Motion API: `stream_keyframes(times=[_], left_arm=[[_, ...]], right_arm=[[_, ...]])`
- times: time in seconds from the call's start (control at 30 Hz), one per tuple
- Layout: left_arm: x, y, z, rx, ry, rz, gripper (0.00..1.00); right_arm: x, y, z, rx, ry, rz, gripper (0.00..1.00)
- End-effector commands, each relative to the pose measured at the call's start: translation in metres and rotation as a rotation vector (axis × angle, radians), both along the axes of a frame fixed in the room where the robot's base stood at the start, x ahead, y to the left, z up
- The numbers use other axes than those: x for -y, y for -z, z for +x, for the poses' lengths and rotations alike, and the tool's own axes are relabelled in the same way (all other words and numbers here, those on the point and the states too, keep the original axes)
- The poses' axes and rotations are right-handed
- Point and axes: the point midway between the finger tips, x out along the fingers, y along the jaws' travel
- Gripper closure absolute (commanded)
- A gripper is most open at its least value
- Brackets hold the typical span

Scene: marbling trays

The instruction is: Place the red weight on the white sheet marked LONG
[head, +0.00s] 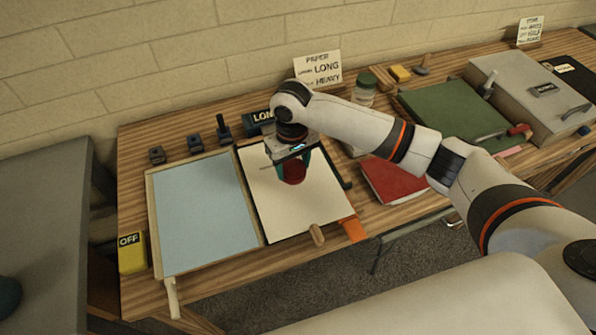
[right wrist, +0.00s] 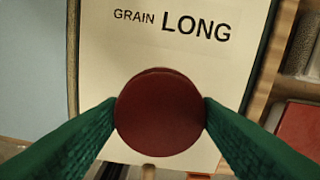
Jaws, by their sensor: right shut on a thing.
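The red weight (head: 293,172) is round, and its dark red top faces the camera in the right wrist view (right wrist: 160,112). My right gripper (head: 290,166) is shut on it, with a green finger on each side. The white sheet (head: 295,215) lies right of the blue tray, and the weight is over its upper middle part. In the right wrist view the sheet (right wrist: 120,60) bears the words GRAIN LONG, and the weight covers part of it below the print. I cannot tell whether the weight touches the sheet. My left gripper is not in view.
The blue tray (head: 151,205) lies to the left, near a yellow OFF block (head: 131,252). A sign (head: 318,68) reading PAPER, LONG and HEAVY stands behind. A red book (head: 393,180), a green board (head: 455,110) and a grey box (head: 530,95) lie to the right.

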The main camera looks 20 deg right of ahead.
Motion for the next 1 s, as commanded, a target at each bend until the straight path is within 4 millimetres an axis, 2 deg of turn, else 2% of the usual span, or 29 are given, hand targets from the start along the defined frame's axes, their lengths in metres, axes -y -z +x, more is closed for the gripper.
stream_keyframes(times=[0.4,0.77,0.8,0.9,1.0], left_arm=[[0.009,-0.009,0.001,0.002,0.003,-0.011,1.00],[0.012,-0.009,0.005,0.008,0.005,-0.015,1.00],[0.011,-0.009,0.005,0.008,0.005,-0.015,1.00],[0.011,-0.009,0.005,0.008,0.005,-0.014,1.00],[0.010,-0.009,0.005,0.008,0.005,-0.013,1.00]], right_arm=[[0.001,0.043,0.001,0.002,0.001,0.000,0.83],[0.000,0.047,0.001,0.002,0.001,0.001,0.83],[0.001,0.048,0.000,0.001,0.001,0.000,0.40],[0.001,0.048,0.000,0.001,0.001,0.000,0.24],[0.001,0.048,0.000,0.001,0.001,0.000,0.22]])
